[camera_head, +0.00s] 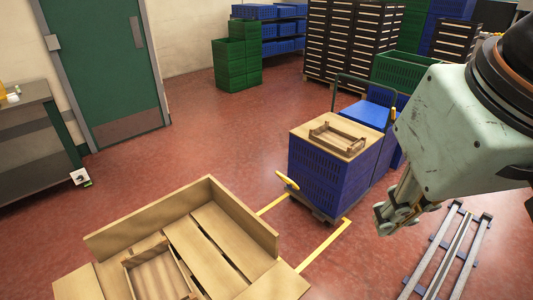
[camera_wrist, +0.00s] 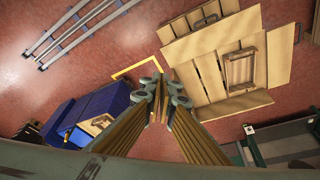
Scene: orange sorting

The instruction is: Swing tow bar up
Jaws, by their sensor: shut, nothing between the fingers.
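The tow bar's yellow grip (camera_head: 287,180) shows in the head view at the front left of a cart stacked with blue crates (camera_head: 330,180). It sits low, just above the floor beside the stack; the rest of the bar is hard to make out. My gripper (camera_head: 388,220) hangs to the right of the stack, apart from the tow bar, with its fingers shut and empty. In the wrist view my gripper (camera_wrist: 165,92) is in the middle, and the crate stack (camera_wrist: 102,100) is to its left. The tow bar is too small to make out there.
A wooden box with open flaps (camera_head: 225,235) stands at the front left. A wooden tray (camera_head: 340,137) lies on the stack. A yellow floor line (camera_head: 325,245) runs in front of the cart. Metal rails (camera_head: 450,250) lie at the right. Red floor is clear toward the door.

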